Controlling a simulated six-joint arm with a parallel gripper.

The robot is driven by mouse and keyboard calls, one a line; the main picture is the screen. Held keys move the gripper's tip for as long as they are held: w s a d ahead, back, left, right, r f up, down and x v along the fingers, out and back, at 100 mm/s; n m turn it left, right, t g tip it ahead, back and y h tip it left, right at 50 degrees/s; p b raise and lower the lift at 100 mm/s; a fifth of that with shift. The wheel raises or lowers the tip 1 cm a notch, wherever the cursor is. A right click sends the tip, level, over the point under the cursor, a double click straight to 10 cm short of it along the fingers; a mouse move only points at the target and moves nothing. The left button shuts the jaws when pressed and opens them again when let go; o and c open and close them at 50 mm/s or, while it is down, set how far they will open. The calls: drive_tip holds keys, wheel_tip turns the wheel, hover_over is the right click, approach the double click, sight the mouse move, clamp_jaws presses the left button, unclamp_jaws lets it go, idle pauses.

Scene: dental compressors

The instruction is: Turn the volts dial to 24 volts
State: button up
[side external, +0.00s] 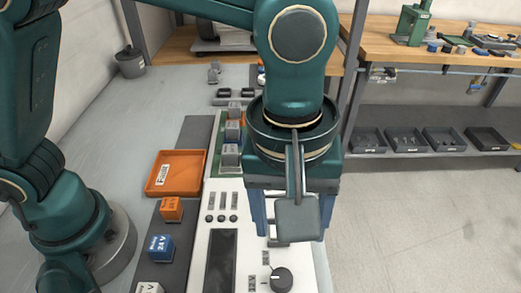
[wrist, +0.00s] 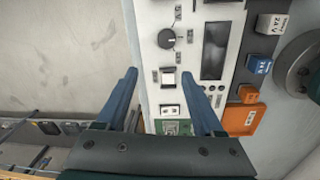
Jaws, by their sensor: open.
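The black round dial (side external: 281,279) sits on the white panel (side external: 230,188) near the bottom edge of the side view. The gripper is apart from the dial and holds nothing.
A dark display (side external: 220,262) lies left of the dial. An orange tray (side external: 175,173), an orange block (side external: 171,209) and a blue block (side external: 160,247) marked 24 V stand farther left. A grey bin (side external: 131,63) is at the back left. A workbench (side external: 440,50) stands behind.

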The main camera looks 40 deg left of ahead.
sight(282, 277)
drive_tip(key=shift+m+g+y, duration=0.3)
drive_tip(key=shift+m, duration=0.3)
drive_tip(key=s+d+f, duration=0.1)
drive_tip(key=s+f, duration=0.1)
drive_tip(key=f, duration=0.1)
drive_tip(key=shift+s+d, duration=0.3)
drive_tip(key=shift+d, duration=0.05)
drive_tip(key=shift+f, duration=2.3)
clamp_jaws()
